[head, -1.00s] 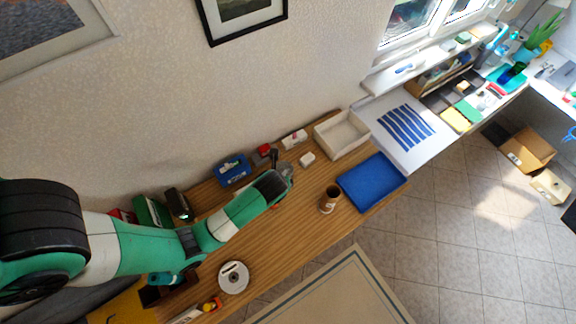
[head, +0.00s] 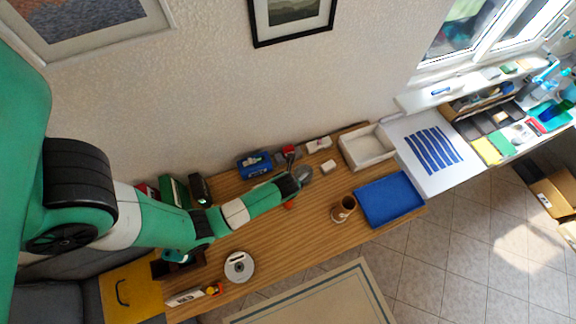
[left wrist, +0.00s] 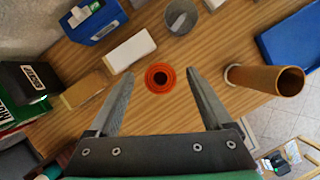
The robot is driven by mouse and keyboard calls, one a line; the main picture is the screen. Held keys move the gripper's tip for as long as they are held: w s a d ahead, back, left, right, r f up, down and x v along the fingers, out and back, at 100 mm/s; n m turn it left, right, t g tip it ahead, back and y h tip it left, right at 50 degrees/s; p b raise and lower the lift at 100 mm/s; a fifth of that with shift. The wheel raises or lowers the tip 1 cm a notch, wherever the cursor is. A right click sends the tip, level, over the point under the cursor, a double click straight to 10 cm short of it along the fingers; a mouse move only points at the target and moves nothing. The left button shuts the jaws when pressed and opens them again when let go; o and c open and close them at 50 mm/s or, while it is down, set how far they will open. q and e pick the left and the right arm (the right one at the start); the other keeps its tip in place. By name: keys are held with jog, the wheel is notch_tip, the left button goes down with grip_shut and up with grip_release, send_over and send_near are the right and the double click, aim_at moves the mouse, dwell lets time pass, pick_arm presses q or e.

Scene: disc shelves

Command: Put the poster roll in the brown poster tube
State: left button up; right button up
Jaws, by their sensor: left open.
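The poster roll looks like an orange-red ring seen end-on (left wrist: 160,78) in the left wrist view, standing on the wooden desk. In the head view only a small orange bit (head: 289,205) shows beside my left wrist. My left gripper (left wrist: 159,74) is open, its fingers either side of the roll in the picture; no contact shows. The brown poster tube (head: 343,209) stands upright, open end up, to the right of the gripper; it also shows in the left wrist view (left wrist: 262,78). My right gripper is not in view.
A grey cup (left wrist: 180,17) stands beyond the roll. A blue box (left wrist: 95,20), white box (left wrist: 130,50) and dark boxes (left wrist: 30,88) lie to the left. A blue tray (head: 389,199) is right of the tube. A disc (head: 239,267) lies near the front edge.

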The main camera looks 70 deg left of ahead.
pick_arm(q)
jog(key=x, duration=0.5)
jog(key=shift+s+d+b, duration=0.1)
jog(key=shift+b, duration=0.3)
jog(key=shift+c, duration=0.3)
grip_shut()
